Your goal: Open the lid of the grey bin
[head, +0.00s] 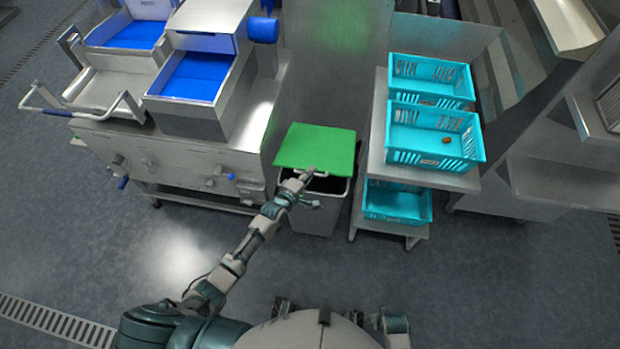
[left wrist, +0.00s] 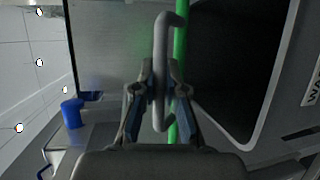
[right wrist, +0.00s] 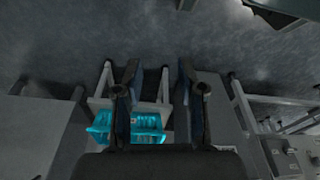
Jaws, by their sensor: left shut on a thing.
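The grey bin (head: 316,218) stands on the floor between the steel machine and the crate rack. Its green lid (head: 317,146) is tilted up, and a dark gap shows beneath its front edge. In the left wrist view the lid (left wrist: 180,50) is edge-on, with the dark bin opening to its right. My left gripper (head: 303,181) is at the lid's front edge. In the left wrist view its fingers (left wrist: 161,82) are closed around the pale bar handle (left wrist: 165,45). My right gripper (right wrist: 157,88) is open and empty, fingers apart, away from the bin.
A steel rack (head: 377,158) with turquoise crates (head: 435,145) stands close to the bin's right. A steel machine (head: 180,150) with blue-lined trays (head: 197,77) and a protruding handle stands to its left. The floor (head: 130,255) in front is clear.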

